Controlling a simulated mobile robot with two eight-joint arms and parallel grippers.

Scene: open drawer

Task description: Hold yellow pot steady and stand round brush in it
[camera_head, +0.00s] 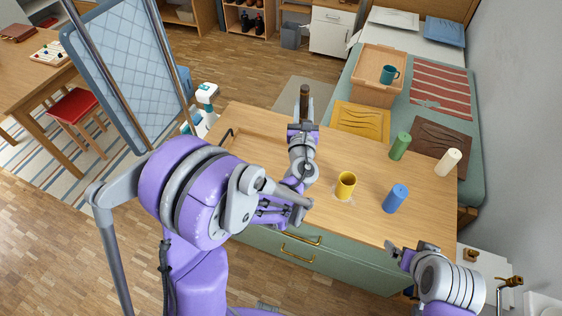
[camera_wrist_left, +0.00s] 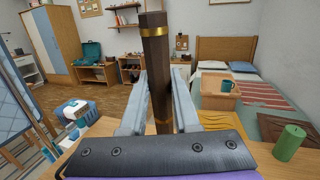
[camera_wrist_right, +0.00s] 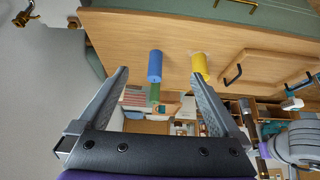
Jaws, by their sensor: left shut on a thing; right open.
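The yellow pot (camera_head: 345,184) stands upright on the wooden top, open at the top, with nothing seen sticking out of it. It also shows in the right wrist view (camera_wrist_right: 200,67). My left gripper (camera_head: 303,112) is shut on a dark brown, gold-banded stick (camera_wrist_left: 156,60), apparently the round brush, held upright beyond and left of the pot. Its lower end and any bristles are hidden by the gripper. My right gripper (camera_head: 395,251) is open and empty near the front right edge, apart from the pot.
A blue cylinder (camera_head: 396,198) stands right of the pot. A green cylinder (camera_head: 400,146) and a cream cylinder (camera_head: 448,162) stand farther back. A dark handle (camera_head: 226,136) is at the left end of the top. A bed with a wooden tray (camera_head: 372,92) lies behind.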

